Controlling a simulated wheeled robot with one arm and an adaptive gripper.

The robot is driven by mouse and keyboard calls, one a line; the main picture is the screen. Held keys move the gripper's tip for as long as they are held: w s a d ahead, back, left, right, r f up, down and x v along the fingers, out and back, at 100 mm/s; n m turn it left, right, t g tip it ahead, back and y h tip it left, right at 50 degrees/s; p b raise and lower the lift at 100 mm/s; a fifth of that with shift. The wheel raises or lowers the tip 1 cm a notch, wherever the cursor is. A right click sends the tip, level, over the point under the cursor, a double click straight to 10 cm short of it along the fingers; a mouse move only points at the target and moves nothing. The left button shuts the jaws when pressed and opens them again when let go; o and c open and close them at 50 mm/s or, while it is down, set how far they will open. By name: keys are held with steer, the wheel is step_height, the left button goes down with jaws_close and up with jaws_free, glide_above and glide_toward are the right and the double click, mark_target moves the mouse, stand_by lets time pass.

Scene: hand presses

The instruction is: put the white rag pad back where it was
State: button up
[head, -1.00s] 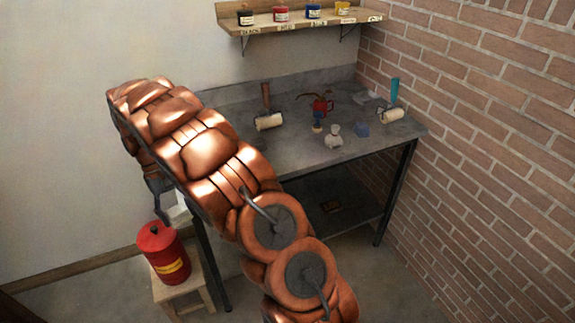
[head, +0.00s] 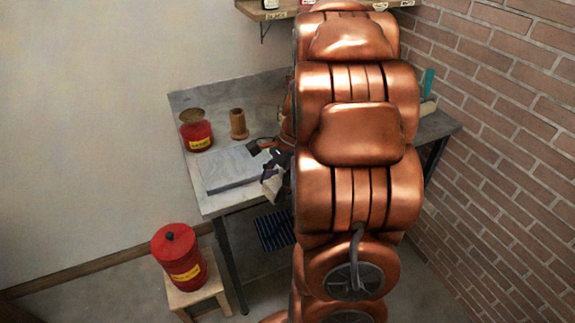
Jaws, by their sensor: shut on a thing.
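The white rag pad (head: 275,190) hangs in my gripper (head: 273,172), just left of my copper arm and by the workbench's front edge. The gripper is dark, small in the picture and partly hidden behind my arm. It looks shut on the pad, whose lower part shows below the fingers. I cannot tell whether the pad touches the bench. The grey workbench (head: 220,205) stretches behind; my arm hides its middle.
A pale slab (head: 232,167), a red can (head: 197,132) and a wooden cylinder (head: 238,124) stand on the bench's left part. A red lidded bin (head: 179,258) sits on a wooden stool (head: 203,295). A brick wall (head: 510,150) bounds the right.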

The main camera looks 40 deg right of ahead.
steer(key=shift+s+d+m, duration=0.1)
steer(key=shift+s+m, duration=0.15)
steer(key=shift+m, duration=0.35)
steer(key=shift+d, duration=0.1)
steer(key=w+d+p, duration=0.1)
steer(key=w+d, duration=0.1)
steer(key=d, duration=0.2)
steer(key=w+d+f+p, duration=0.1)
steer(key=w+d+p, duration=0.1)
steer(key=d, duration=0.3)
steer(key=w+d+p, duration=0.1)
steer(key=w+d, duration=0.2)
steer(key=d, duration=0.2)
steer(key=shift+d+f, duration=0.1)
steer(key=shift+f, duration=0.1)
steer(key=shift+f+t+p, duration=0.3)
steer(key=shift+f+p, duration=0.55)
steer(key=shift+f, duration=0.9)
steer(key=shift+f, duration=0.15)
steer(key=o, duration=1.1)
steer(key=b+v, duration=0.3)
steer(key=v, duration=0.9)
